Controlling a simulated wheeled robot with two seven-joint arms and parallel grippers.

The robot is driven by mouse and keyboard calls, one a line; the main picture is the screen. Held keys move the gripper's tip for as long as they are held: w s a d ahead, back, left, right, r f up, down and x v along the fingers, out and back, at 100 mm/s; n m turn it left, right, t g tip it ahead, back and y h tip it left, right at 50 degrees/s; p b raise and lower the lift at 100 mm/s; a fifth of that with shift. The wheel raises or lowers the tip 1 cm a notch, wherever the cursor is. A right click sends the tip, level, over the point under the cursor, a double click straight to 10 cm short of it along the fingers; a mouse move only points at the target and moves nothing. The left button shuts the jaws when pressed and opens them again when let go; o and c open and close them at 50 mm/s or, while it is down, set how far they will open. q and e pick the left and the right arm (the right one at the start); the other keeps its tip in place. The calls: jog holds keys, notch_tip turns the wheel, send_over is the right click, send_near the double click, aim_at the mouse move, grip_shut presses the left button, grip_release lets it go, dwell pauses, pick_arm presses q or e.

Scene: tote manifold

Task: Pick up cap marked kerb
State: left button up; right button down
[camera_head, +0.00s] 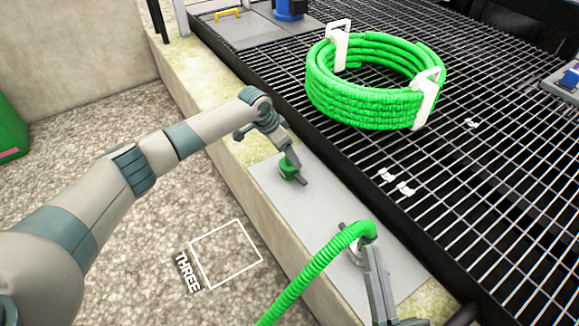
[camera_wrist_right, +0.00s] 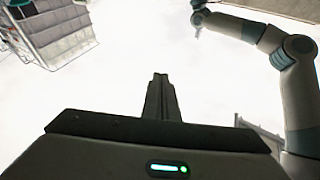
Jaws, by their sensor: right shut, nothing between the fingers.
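A small green cap (camera_head: 287,168) is at the far end of the grey plate (camera_head: 270,186) on the kerb. My left gripper (camera_head: 297,174) is right at this cap, its dark fingers overlapping it; I cannot tell whether they grip it. Any marking on the cap is too small to read. My right gripper (camera_head: 362,246) is by the near part of the plate, beside the end of a green hose (camera_head: 318,262). In the right wrist view the fingers of this gripper (camera_wrist_right: 160,82) are together and empty.
A coiled green hose (camera_head: 362,98) with white straps lies on the black grating (camera_head: 480,150) right of the kerb. A white square marked THREE (camera_head: 226,254) is on the gravel at left. A green container (camera_head: 10,128) stands at the left edge.

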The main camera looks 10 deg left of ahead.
aim_at(289, 164)
pick_arm(q)
jog(key=x, duration=0.1)
jog(key=b+x, duration=0.1)
jog(key=x, duration=0.1)
jog(key=shift+w+a+f, duration=0.1)
jog(key=shift+a+f, duration=0.1)
jog(key=shift+w+d+f, duration=0.15)
jog(key=shift+w+f, duration=0.05)
jog(key=shift+f, duration=0.35)
pick_arm(e)
jog(key=r+t, duration=0.1)
jog(key=s+r+t, duration=0.1)
jog(key=r, duration=0.1)
jog(key=d+r, duration=0.1)
jog(key=shift+s+r+t+y, duration=0.25)
jog(key=shift+s+t+y, duration=0.05)
jog(key=shift+s+t, duration=0.1)
pick_arm(q)
jog(key=c, duration=1.2)
jog(key=shift+c, duration=0.2)
jog(key=shift+r, duration=0.2)
